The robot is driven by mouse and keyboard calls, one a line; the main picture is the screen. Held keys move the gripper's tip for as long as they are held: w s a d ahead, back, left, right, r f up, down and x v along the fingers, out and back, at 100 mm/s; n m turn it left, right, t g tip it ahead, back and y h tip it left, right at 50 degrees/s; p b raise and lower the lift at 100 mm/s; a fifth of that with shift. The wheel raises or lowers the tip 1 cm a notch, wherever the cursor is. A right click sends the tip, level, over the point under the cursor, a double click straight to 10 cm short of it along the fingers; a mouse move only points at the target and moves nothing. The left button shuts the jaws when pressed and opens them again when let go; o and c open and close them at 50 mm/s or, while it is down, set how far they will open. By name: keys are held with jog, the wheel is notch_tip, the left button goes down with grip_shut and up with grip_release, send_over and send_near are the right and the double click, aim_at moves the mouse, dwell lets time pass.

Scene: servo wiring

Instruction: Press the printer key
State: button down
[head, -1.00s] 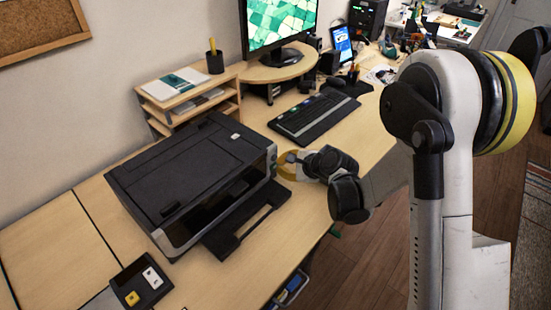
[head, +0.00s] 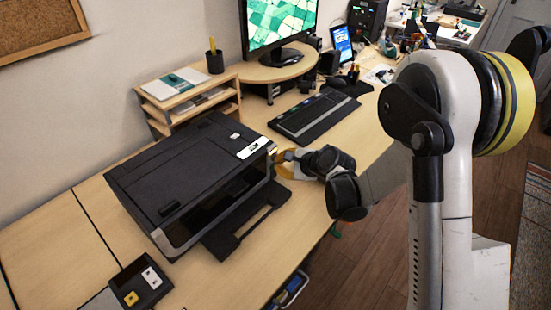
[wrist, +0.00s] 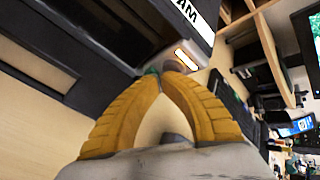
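The black printer (head: 165,165) stands on the desk, with its grey front edge facing my arm. A lit white display (head: 257,147) shows at its right end; the wrist view shows it at the top with dark lettering (wrist: 190,14). In the head view my gripper (head: 279,157) is at the printer's right front corner.
A black keyboard (head: 311,116) lies beyond my gripper. A wooden paper shelf (head: 160,128) stands behind the printer. A monitor (head: 279,28) is on a riser. The printer's output tray (head: 243,222) sticks out.

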jog(key=shift+s+d, duration=0.25)
jog(key=shift+d, duration=0.05)
jog(key=shift+d, duration=0.1)
jog(key=s+d, duration=0.2)
jog(key=s+d+b, duration=0.1)
jog(key=d, duration=0.1)
jog(key=shift+s+d, duration=0.3)
jog(key=shift+s, duration=0.05)
